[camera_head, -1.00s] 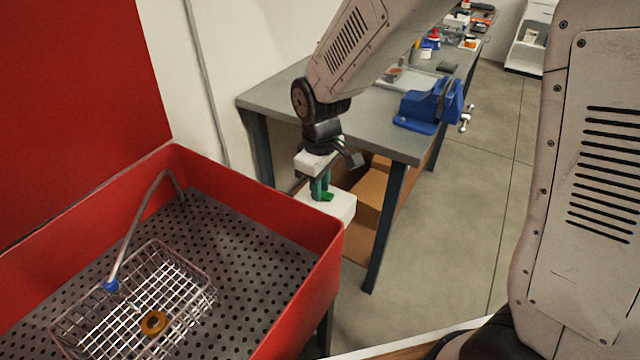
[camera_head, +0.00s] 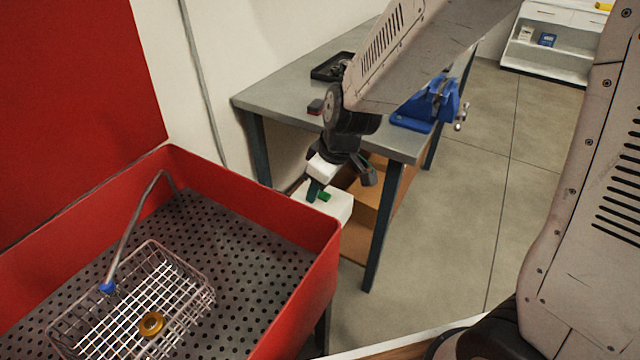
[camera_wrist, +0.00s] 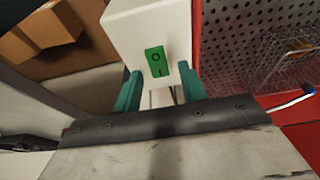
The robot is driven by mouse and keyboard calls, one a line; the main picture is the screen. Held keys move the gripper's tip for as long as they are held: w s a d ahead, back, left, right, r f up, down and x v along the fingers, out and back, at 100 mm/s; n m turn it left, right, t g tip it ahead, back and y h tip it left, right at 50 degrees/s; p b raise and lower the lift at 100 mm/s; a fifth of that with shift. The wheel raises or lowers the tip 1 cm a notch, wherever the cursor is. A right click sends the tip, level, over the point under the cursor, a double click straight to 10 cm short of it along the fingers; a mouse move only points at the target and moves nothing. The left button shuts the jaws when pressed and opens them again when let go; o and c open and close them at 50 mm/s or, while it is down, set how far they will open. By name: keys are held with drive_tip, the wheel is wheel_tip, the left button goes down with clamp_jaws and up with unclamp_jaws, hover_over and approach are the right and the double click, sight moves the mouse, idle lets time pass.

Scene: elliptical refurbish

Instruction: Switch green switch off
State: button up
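The green switch (camera_wrist: 156,61) is a rocker marked O and I on the face of a white box (camera_wrist: 130,22), between the red basin and the workbench. In the head view the switch (camera_head: 324,197) shows as a small green patch on the white box (camera_head: 340,208). My gripper (camera_wrist: 158,88) has its two teal fingers apart, with nothing between them. In the wrist view the fingers stand to either side, with the switch just beyond and between them. In the head view my gripper (camera_head: 315,190) is tilted just above and left of the switch. I cannot tell whether a finger touches the switch.
The red basin (camera_head: 250,205) stands left of the box, with a wire basket (camera_head: 185,275) and an orange-brown ring (camera_head: 151,324) in it. The grey workbench (camera_head: 285,95) with a blue vise (camera_head: 425,105) is behind. Cardboard boxes (camera_head: 355,240) sit under it. Open floor lies right.

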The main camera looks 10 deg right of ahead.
sight(329, 198)
drive_tip(key=v, duration=0.6)
drive_tip(key=shift+d+r, duration=0.1)
drive_tip(key=shift+r, duration=0.2)
drive_tip(key=shift+s+d+r, duration=0.15)
drive_tip(key=shift+s+r, duration=0.05)
drive_tip(key=shift+r, duration=0.35)
